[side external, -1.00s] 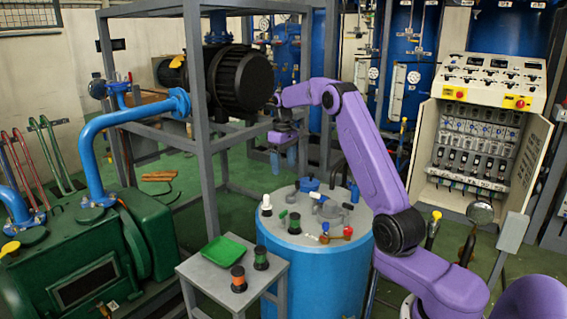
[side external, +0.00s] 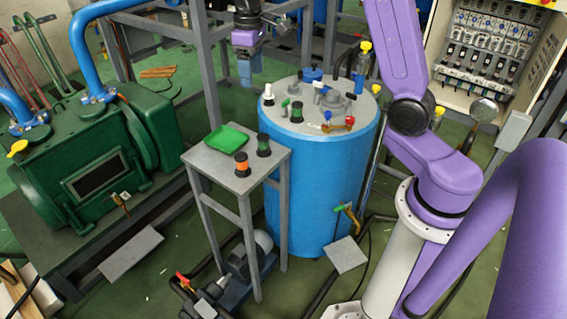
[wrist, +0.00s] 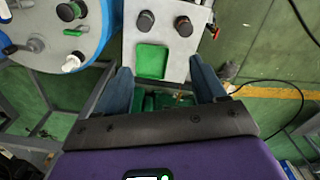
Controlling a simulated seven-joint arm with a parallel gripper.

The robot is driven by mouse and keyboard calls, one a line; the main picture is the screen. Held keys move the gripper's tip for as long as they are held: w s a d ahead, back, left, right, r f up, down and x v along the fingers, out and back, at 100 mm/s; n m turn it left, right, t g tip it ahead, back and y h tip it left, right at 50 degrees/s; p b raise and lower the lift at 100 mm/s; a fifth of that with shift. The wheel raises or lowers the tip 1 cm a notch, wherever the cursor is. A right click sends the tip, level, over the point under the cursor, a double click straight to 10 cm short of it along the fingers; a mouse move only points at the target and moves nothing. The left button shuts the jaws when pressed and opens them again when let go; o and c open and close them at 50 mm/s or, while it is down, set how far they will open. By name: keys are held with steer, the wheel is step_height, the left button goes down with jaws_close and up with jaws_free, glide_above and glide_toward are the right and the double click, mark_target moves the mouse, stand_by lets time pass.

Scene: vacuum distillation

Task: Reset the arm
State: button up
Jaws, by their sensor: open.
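My gripper (side external: 246,72) hangs in the side view to the left of the blue drum's top, with its purple hand above its blue-grey fingers. In the wrist view my gripper (wrist: 164,82) has its two fingers spread wide apart, with nothing between them. Beyond the fingertips, in that view, the small grey table (wrist: 172,20) holds a green tray (wrist: 151,62). The tray also shows in the side view (side external: 226,138). The upper arm is cut off by the frame's top edge.
The blue drum (side external: 318,190) carries several small fittings and a black jar on its lid. Two jars, one orange-banded (side external: 241,165) and one green-banded (side external: 263,146), stand by the tray. A green machine (side external: 95,170) is at left; grey frame posts (side external: 205,75) stand close to my gripper.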

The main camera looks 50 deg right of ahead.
steer(key=s+a+f+n, duration=0.1)
steer(key=s+a+n, duration=0.3)
steer(key=s, duration=0.8)
steer(key=s+a+n, duration=0.2)
steer(key=s+a, duration=0.5)
steer(key=s, duration=0.5)
steer(key=s+d+f+n, duration=0.2)
steer(key=s, duration=0.7)
steer(key=shift+s+d+f, duration=0.15)
steer(key=shift+s+d, duration=0.15)
